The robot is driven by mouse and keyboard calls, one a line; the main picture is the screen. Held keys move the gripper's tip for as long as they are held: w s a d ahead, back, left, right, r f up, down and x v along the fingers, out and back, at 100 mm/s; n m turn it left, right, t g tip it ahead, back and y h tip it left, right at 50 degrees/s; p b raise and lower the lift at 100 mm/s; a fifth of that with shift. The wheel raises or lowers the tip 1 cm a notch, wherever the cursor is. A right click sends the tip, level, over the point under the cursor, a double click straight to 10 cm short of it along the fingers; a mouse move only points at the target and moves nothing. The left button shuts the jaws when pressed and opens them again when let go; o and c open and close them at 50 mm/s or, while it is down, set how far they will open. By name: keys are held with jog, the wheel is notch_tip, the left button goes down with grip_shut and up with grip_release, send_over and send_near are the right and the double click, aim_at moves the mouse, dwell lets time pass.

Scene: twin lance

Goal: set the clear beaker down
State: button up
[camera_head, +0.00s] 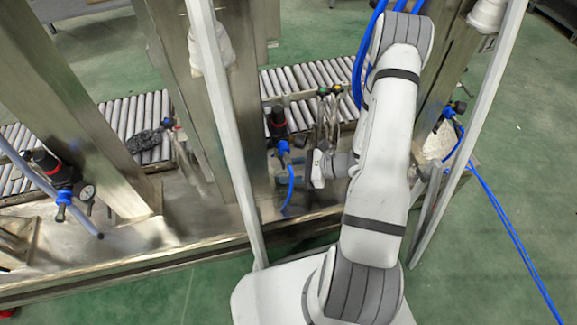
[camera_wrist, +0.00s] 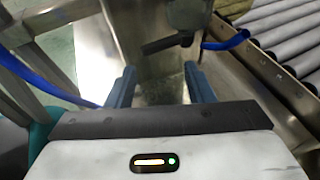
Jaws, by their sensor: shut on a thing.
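My gripper (camera_wrist: 160,82) shows in the wrist view with its two blue-grey fingers apart, shut on the clear beaker (camera_wrist: 160,92). The beaker is see-through and its outline is faint against the shiny metal behind it. In the head view my gripper (camera_head: 284,174) is left of the white arm, close to a metal post and above the metal bench. The beaker cannot be made out there. I cannot tell whether its base touches anything.
The metal bench (camera_head: 150,238) carries upright posts (camera_head: 205,100), black-and-blue valve units (camera_head: 55,170) and blue hoses. A roller conveyor (camera_head: 145,115) runs behind, with a dark lump (camera_head: 145,140) on it. In the wrist view, rollers (camera_wrist: 285,40) are at right.

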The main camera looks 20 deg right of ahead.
jog(key=w, duration=0.3)
jog(key=shift+w+f+b, duration=0.15)
jog(key=shift+w+b, duration=0.05)
jog(key=shift+b, duration=0.2)
jog(key=shift+s+f+b, duration=0.15)
jog(key=shift+f+b, duration=0.2)
jog(key=shift+f, duration=0.3)
jog(key=shift+f, duration=0.15)
jog(key=o, duration=1.1)
jog(key=shift+c, duration=0.2)
